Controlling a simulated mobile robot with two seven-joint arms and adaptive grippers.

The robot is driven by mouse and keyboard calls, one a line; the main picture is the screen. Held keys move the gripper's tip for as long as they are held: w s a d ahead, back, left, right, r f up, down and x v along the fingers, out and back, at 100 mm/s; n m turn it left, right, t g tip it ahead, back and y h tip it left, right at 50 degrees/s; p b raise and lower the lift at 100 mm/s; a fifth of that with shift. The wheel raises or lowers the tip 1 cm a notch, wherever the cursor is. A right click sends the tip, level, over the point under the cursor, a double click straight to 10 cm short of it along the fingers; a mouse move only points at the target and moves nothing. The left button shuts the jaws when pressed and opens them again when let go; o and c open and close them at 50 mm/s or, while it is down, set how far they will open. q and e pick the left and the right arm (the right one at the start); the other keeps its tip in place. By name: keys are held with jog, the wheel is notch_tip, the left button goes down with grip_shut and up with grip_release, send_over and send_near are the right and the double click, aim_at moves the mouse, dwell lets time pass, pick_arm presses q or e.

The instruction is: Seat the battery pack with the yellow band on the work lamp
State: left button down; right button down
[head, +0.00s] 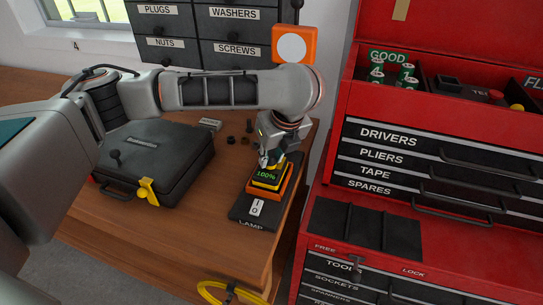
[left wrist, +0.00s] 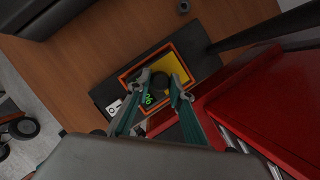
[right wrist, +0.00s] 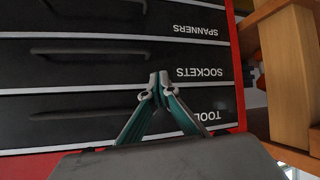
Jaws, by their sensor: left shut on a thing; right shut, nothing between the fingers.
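The battery pack (head: 266,176) has a yellow band and a green "100%" display. In the head view it stands at the orange-edged socket (head: 284,189) on the dark base (head: 240,213) marked LAMP. I cannot tell whether it is fully down. My left gripper (head: 269,157) comes from above and is shut on the pack. In the left wrist view the fingers (left wrist: 162,88) straddle a dark round part on the pack's top. The lamp head (head: 292,46) is orange with a white disc. My right gripper (right wrist: 158,86) is shut and empty, in front of drawer fronts.
A black case (head: 160,155) with a yellow latch lies left on the wooden bench (head: 215,215). A red tool chest (head: 325,195) stands close on the right. Small dark parts lie behind the lamp base. A yellow cable loop (head: 225,289) hangs at the bench front.

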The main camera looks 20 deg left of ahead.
pick_arm(q)
jog(key=shift+f, duration=0.35)
dwell(0.7)
jog(key=c, duration=1.2)
grip_release()
jog(key=shift+o, duration=0.2)
jog(key=shift+r, duration=4.5)
jog(key=shift+s+f, duration=0.1)
